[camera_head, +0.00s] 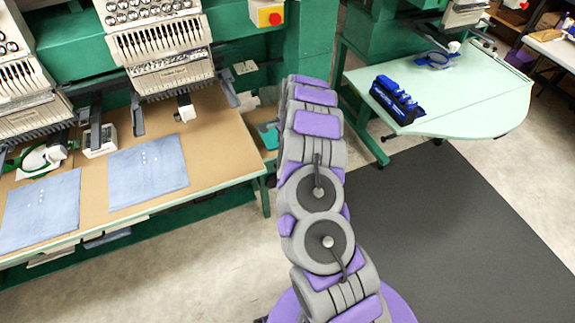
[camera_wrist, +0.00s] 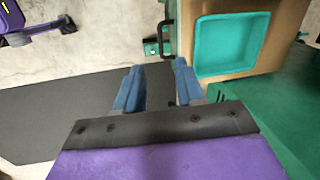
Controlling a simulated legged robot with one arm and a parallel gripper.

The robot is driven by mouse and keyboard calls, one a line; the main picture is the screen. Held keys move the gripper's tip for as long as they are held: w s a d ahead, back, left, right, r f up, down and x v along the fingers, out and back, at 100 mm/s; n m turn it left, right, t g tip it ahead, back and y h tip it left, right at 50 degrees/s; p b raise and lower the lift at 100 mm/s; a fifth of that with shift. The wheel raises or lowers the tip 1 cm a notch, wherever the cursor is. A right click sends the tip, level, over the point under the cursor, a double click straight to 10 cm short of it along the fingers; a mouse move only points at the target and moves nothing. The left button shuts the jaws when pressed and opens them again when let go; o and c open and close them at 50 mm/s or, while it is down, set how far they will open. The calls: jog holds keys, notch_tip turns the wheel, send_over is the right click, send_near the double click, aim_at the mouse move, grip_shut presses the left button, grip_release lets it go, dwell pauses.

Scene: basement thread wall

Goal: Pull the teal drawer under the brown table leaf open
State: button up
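The teal drawer (camera_wrist: 232,45) shows in the wrist view at the upper right as an open-topped teal tray, with brown around its left and top sides. A dark bar handle (camera_wrist: 164,38) runs along the left of the brown part. My gripper (camera_wrist: 157,72) has two blue fingers, apart with nothing seen between them. The handle lies just past the fingertips, in line with the gap; I cannot tell if they touch. In the head view a small teal patch (camera_head: 268,136) shows beside the brown table leaf (camera_head: 225,150), and my arm hides my gripper.
Embroidery machines (camera_head: 165,45) stand over the brown table, with blue cloths (camera_head: 147,172) on it. A pale green table (camera_head: 470,95) with a blue-black rack (camera_head: 396,100) stands at the right. Dark mat (camera_head: 460,225) and bare floor lie in front. Green machine body (camera_wrist: 290,110) is close right in the wrist view.

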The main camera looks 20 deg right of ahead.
jog(key=shift+m+h, duration=0.3)
jog(key=shift+m, duration=0.2)
jog(key=shift+w+d+f+b, duration=0.55)
jog(key=shift+f+b, duration=0.1)
jog(key=shift+f, duration=2.7)
jog(key=shift+w+d+f+b, duration=0.4)
jog(key=shift+w+f+b, duration=0.2)
jog(key=shift+f, duration=2.7)
jog(key=shift+w+d+f+b, duration=0.55)
jog(key=shift+f+b, duration=0.1)
jog(key=shift+f, duration=2.7)
grip_shut()
